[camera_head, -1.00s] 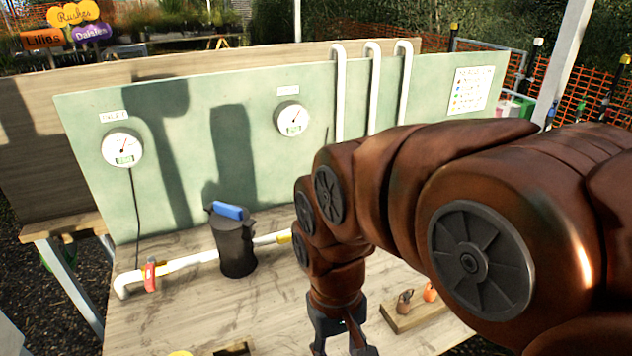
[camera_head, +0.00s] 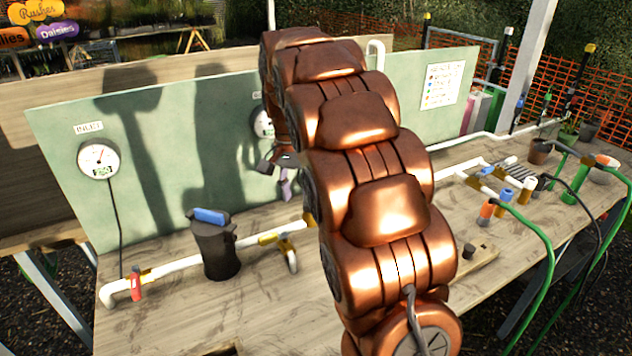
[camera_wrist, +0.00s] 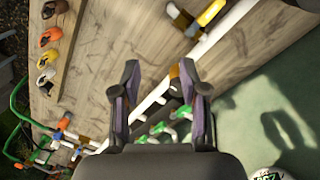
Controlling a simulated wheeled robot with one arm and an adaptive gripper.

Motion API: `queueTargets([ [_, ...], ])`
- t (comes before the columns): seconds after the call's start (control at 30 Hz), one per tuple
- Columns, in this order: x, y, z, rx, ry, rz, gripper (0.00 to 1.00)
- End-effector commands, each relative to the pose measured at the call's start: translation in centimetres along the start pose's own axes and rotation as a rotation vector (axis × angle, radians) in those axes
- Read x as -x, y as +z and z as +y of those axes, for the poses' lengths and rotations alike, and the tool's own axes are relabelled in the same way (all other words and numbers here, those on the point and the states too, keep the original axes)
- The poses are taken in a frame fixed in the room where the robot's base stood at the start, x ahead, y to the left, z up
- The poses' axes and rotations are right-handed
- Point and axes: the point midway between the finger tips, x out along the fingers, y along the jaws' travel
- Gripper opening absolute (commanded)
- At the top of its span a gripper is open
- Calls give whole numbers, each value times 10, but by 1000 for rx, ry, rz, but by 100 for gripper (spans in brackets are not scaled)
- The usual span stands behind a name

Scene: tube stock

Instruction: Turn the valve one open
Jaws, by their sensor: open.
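My gripper (camera_head: 284,176) is raised in front of the green board, above the bench, with its purple-lined fingers pointing down. In the wrist view the fingers (camera_wrist: 160,98) are apart, with nothing held between them. A valve with a red handle (camera_head: 135,287) sits at the left end of the white pipe (camera_head: 178,265) on the bench, well left of my gripper. In the wrist view, several green-handled valves (camera_wrist: 157,128) show on white pipes beyond and between the fingers. I see no label that tells which valve is valve one.
A black canister with a blue top (camera_head: 220,248) stands on the pipe line. A gauge marked inlet (camera_head: 98,159) hangs on the green board (camera_head: 150,130). Green hoses (camera_head: 545,265) run off the bench at right. Coloured pieces sit on a wooden block (camera_wrist: 68,72). My arm hides the bench's middle.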

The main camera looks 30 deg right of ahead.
Motion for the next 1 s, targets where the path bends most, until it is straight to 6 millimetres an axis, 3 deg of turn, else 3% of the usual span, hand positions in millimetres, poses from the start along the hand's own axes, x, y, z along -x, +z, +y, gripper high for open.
queueTargets([
  [0.1,2,-35,-14,-95,-8,7,44],
  [0.6,-18,-156,-48,-468,-49,6,44],
  [0.8,-29,-190,-52,-586,-74,2,44],
  [1.0,-37,-205,-53,-647,-84,-4,44],
])
